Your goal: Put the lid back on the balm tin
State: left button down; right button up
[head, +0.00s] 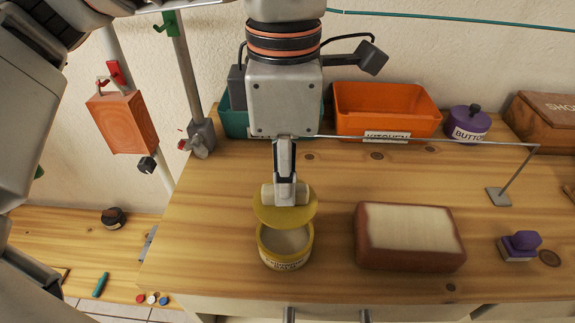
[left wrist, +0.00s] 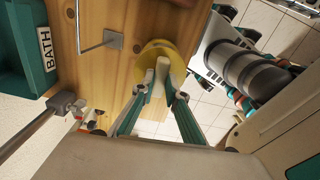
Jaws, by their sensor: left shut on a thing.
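The balm tin (head: 286,252) is a round yellow tub with a pale filling and a label on its front. It stands open and upright on the wooden worktop, left of the middle in the head view. My left gripper (head: 285,190) points down and is shut on the pale knob of the yellow lid (head: 284,212). The lid is held roughly level above the tin and hides the back of its rim; the exact gap cannot be told. In the left wrist view, the gripper (left wrist: 161,82) grips the knob, and the lid (left wrist: 146,62) hides the tin. My right gripper is not in view.
A brown block with a pale top (head: 410,236) lies right of the tin, with a purple stamp-like item (head: 519,246) beyond. An orange bin (head: 386,105), a teal bin (head: 234,124) and a purple jar (head: 467,123) stand behind. A thin wire stand (head: 499,197) is at right.

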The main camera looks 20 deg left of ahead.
aim_at(284, 210)
pick_arm(q)
jog(key=shift+s+f+b, duration=0.1)
jog(key=shift+f+b, duration=0.4)
jog(key=shift+f, duration=0.35)
jog(key=shift+f+b, duration=0.85)
jog(key=shift+f, duration=0.65)
jog(key=shift+f+b, duration=0.35)
jog(key=shift+f, duration=0.5)
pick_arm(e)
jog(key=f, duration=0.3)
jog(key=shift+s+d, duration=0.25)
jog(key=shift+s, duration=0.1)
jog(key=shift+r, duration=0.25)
pick_arm(q)
jog(key=shift+f, duration=0.15)
jog(key=c, duration=1.5)
grip_release()
jog(key=shift+o, duration=0.2)
